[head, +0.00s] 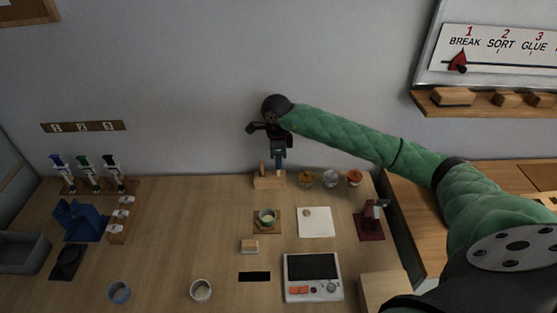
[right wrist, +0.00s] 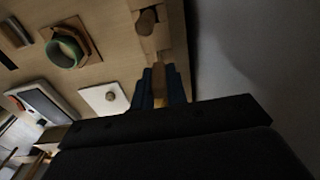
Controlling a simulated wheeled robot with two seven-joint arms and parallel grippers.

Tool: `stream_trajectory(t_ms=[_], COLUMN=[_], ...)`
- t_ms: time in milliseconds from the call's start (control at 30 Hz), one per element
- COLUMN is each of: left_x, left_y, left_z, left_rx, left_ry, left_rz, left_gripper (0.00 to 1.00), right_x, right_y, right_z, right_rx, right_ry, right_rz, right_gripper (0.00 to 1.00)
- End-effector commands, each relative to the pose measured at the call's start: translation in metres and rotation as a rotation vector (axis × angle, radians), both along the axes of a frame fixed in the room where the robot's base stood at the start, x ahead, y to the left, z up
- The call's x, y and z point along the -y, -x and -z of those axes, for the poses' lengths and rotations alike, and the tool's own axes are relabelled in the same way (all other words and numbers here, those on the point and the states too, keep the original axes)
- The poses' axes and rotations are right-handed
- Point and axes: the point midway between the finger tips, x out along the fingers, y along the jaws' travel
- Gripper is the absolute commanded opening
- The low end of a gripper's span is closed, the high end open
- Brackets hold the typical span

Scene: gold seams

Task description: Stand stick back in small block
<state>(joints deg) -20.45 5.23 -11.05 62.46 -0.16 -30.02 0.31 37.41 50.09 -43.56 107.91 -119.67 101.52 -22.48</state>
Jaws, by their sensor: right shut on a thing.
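The small wooden block (head: 268,182) stands at the back of the table, close to the wall. A short wooden peg-like piece (head: 262,168) stands upright in its left part. My right gripper (head: 279,168) points down over the block's right part, its blue fingertips close to the block's top. In the right wrist view the fingers (right wrist: 160,88) are shut on a thin tan stick (right wrist: 159,84), with the block (right wrist: 152,45) just beyond. Whether the stick's lower end is inside the block or just above it, I cannot tell. My left gripper is not in view.
Several small jars (head: 331,179) stand right of the block. A cup (head: 266,217) on a brown coaster, a white sheet (head: 315,222) and a scale (head: 313,277) lie in front. A rack of syringe-like tools (head: 88,182) is at the left. The wall is close behind.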

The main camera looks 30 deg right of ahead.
Motion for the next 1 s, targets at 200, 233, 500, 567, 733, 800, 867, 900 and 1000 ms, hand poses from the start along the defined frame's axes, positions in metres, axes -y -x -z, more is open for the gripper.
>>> stream_trajectory(t_ms=[200, 233, 500, 567, 733, 800, 867, 900, 1000], left_x=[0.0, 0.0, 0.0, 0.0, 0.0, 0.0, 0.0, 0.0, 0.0], left_y=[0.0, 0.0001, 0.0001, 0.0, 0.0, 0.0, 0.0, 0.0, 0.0], left_z=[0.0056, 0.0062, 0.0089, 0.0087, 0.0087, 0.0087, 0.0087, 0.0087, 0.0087], left_rx=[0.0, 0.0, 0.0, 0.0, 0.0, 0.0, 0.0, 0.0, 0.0], left_ry=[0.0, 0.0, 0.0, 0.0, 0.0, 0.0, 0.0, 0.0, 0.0], left_rz=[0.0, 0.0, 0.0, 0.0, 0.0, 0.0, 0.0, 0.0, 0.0], left_gripper=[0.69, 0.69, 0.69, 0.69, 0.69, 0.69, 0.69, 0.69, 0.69], right_x=[0.0002, 0.0001, 0.0, -0.0001, 0.0, -0.0001, -0.0001, -0.0001, -0.0001], right_y=[-0.0001, -0.0002, 0.0, 0.0, 0.0001, 0.0001, 0.0001, 0.0001, 0.0001], right_z=[0.003, 0.0033, 0.0042, 0.004, 0.004, 0.004, 0.0041, 0.0041, 0.0041], right_rx=[0.001, 0.001, 0.0, 0.0, 0.0, 0.0, 0.0, 0.0, 0.0], right_ry=[0.0, 0.0, 0.0, 0.0, 0.0, 0.0, 0.0, 0.0, 0.0], right_rz=[0.0, 0.0, 0.0, 0.0, 0.0, 0.0, 0.0, 0.0, 0.0], right_gripper=[0.0, 0.0, 0.0, 0.0, 0.0, 0.0, 0.26, 0.34, 0.4])
